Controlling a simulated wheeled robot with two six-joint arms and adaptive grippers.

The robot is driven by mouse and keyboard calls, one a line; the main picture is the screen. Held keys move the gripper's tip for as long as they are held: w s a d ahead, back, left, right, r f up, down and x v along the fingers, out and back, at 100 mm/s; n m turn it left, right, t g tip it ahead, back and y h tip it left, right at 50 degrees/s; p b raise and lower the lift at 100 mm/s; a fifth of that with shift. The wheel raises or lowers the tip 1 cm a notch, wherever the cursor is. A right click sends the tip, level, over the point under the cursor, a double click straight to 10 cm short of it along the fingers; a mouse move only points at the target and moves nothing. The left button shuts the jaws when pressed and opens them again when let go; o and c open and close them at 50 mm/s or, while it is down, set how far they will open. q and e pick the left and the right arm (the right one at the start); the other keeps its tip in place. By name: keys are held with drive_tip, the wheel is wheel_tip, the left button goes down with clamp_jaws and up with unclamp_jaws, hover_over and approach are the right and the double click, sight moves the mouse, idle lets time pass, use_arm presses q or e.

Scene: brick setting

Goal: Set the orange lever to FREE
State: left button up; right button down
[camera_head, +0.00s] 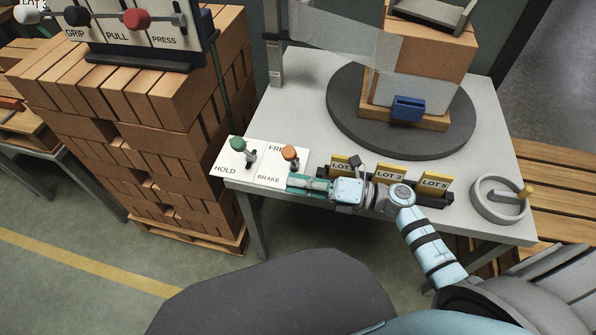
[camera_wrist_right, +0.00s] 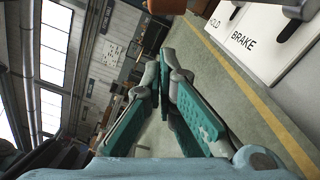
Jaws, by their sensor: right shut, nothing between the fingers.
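The orange lever (camera_head: 289,153) stands on a white panel (camera_head: 258,184) at the table's front left. Its knob is close to the partly covered FREE label, with BRAKE printed nearer the front edge. I cannot tell its exact setting. My right gripper (camera_head: 289,185) is shut and empty, just in front of the lever, near the panel's front edge; I see no clear contact. In the right wrist view its teal fingers (camera_wrist_right: 168,58) meet at the tips. My left gripper is not in view.
A green-knobbed lever (camera_head: 237,144) by HOLD stands left of the orange one. Lot cards (camera_head: 390,172) stand right of it, behind my right arm. A dark turntable (camera_head: 345,125) carries bricks behind. An ashtray-like round dish (camera_head: 478,205) is at right. Stacked bricks (camera_head: 150,115) stand left.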

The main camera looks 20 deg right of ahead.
sight(292, 157)
drive_tip(key=shift+w+d+r, duration=0.2)
drive_tip(key=shift+w, duration=0.3)
drive_tip(key=shift+w+d+r, duration=0.2)
drive_tip(key=shift+w, duration=0.25)
